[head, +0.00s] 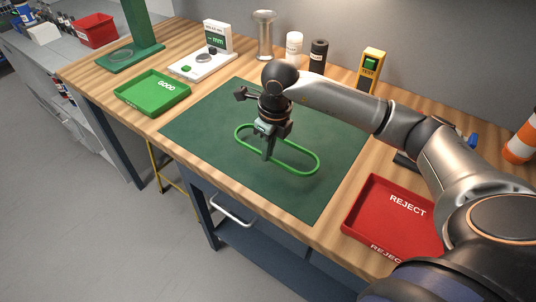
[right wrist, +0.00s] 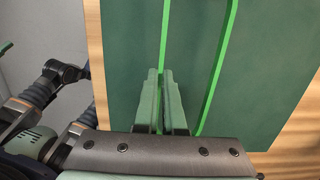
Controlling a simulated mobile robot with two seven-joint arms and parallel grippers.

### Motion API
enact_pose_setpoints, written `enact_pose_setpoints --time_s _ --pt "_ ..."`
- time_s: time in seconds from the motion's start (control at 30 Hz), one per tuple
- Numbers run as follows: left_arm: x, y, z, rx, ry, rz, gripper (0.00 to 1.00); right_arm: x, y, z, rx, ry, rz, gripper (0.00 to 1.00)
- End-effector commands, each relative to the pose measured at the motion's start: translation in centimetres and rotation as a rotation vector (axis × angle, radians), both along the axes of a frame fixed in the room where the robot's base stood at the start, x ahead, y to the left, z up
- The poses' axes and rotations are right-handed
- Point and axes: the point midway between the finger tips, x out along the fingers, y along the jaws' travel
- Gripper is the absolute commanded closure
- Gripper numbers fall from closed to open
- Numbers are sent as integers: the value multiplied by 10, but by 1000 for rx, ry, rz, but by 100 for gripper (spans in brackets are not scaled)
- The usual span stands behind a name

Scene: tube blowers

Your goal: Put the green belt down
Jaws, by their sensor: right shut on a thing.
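The green belt (head: 300,170) is a long thin loop over the dark green mat (head: 210,140) in the head view. In the right wrist view the belt (right wrist: 222,70) shows as two bright green strands, and the right gripper's fingers (right wrist: 162,100) close around the left strand. I cannot tell whether the belt touches the mat or hangs just above it. My left gripper is not in the head view.
A green GOOD tray (head: 152,108) lies left of the mat. A red REJECT tray (head: 372,232) lies at the right front. A measuring device (head: 203,66), a glass cylinder (head: 264,50), white and black bottles and a yellow tester (head: 372,68) stand along the back. The mat's front is clear.

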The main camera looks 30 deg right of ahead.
Motion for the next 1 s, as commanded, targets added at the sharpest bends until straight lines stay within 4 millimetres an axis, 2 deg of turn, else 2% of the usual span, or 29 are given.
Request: enact_pose_setpoints --time_s 0.13,0.5,0.53,0.77,1.0 --pt "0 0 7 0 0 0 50 -2 0 -21 0 6 0 100" --pt "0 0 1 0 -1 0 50 -1 0 -28 0 1 1 100" --pt "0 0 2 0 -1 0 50 -1 0 -26 1 1 0 91" --pt "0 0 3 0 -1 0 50 -1 0 -26 0 2 0 66" --pt "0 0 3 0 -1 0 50 -1 0 -25 0 2 0 64"
